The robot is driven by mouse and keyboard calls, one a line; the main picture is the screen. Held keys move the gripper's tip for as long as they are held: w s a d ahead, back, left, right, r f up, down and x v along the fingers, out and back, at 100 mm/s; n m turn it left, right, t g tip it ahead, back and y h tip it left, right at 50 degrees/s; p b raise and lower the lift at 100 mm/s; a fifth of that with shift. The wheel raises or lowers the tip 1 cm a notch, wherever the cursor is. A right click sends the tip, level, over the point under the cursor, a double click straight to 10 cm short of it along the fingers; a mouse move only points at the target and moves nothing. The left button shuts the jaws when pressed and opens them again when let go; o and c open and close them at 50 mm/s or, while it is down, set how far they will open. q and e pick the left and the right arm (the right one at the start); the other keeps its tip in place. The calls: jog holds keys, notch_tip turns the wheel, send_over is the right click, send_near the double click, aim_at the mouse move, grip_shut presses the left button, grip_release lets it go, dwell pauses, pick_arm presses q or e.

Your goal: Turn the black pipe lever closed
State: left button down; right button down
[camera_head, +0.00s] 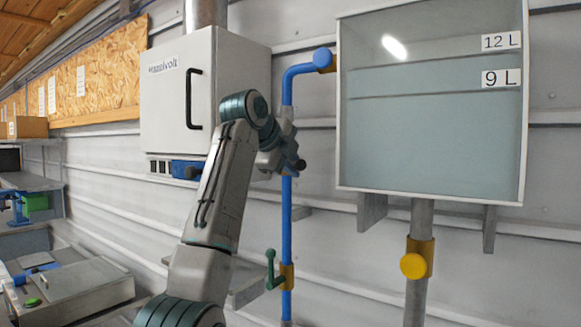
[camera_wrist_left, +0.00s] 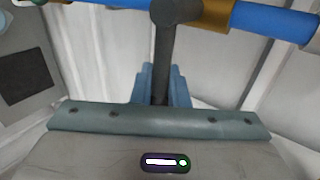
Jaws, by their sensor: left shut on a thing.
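The black pipe lever (camera_wrist_left: 164,55) shows in the left wrist view. It runs from a round black hub beside a brass-coloured fitting (camera_wrist_left: 216,16) on the blue pipe (camera_wrist_left: 270,20), and stands roughly crosswise to that pipe. My left gripper (camera_wrist_left: 164,90) is shut on the lever's free end, which sits between its blue fingers. In the head view my left gripper (camera_head: 284,150) is at the upright blue pipe (camera_head: 287,220), and the arm and gripper hide most of the lever there. My right gripper is not in view.
A green lever (camera_head: 271,268) sits lower on the blue pipe. A clear tank (camera_head: 440,190) marked 12 L and 9 L hangs at right, with a yellow knob (camera_head: 413,266) on the grey pipe below. A white cabinet (camera_head: 220,85) is behind my arm. A grey bench is at lower left.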

pick_arm(q)
jog(key=shift+d+f, duration=0.25)
jog(key=shift+f, duration=0.1)
jog(key=c, duration=1.5)
grip_release()
jog(key=shift+s, duration=0.15)
jog(key=shift+c, duration=0.2)
jog(key=shift+o, duration=0.3)
jog(key=shift+s+r, duration=0.15)
jog(key=shift+s+d+r, duration=0.1)
jog(key=shift+d+r, duration=0.05)
jog(key=shift+d, duration=0.2)
jog(key=shift+s+a+r, duration=0.1)
jog(key=shift+a, duration=0.15)
jog(key=b+v, duration=0.4)
jog(key=v, duration=0.6)
jog(key=shift+s+r, duration=0.1)
jog(key=shift+s, duration=0.1)
